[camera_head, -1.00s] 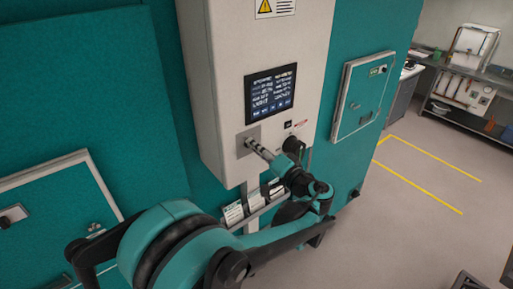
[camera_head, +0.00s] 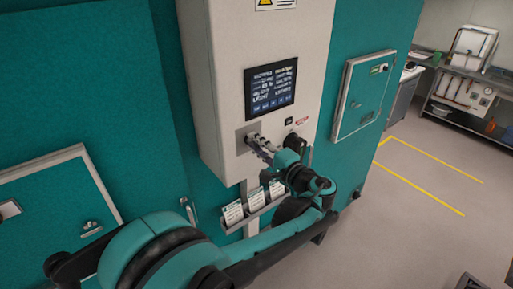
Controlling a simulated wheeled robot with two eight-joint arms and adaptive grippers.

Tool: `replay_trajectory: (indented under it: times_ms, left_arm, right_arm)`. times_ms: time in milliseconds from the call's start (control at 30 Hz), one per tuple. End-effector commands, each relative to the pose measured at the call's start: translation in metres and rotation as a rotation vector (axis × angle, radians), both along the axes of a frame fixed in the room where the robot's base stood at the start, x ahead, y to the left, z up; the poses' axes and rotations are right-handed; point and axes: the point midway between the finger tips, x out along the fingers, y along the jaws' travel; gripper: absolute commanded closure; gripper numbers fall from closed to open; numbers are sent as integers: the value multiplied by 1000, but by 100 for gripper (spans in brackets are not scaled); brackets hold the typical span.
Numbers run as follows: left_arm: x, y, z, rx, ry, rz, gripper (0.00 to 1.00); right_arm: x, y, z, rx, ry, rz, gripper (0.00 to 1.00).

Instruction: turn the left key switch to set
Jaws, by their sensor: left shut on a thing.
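The white control box (camera_head: 223,100) carries a dark screen (camera_head: 270,87). The left key switch sits on a small grey plate (camera_head: 240,145) below the screen, at the left. My left gripper (camera_head: 258,143) points at this plate from the lower right and is shut on the left key switch. The fingers hide the key itself, so its angle and the switch markings cannot be read. A dark round knob or second switch (camera_head: 292,140) is just to the right, partly behind my arm. My right gripper is not in view.
Several label cards stand in a rack (camera_head: 252,215) under the box, close to my left arm. A teal chamber door panel (camera_head: 363,95) is at the right. The floor marked with yellow lines (camera_head: 430,172) is clear. A metal bench (camera_head: 470,112) stands at the back right.

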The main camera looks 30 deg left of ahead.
Motion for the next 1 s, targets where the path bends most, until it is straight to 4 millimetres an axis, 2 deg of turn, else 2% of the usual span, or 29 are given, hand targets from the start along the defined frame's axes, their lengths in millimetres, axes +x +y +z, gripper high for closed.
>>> replay_trajectory:
  times_ms: [500, 1000]
  left_arm:
    - [0, 0, -2, 159, 388, -1, 100]
    - [-1, 0, -2, 212, 518, -1, 100]
  right_arm:
    - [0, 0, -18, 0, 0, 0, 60]
    - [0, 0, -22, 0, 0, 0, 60]
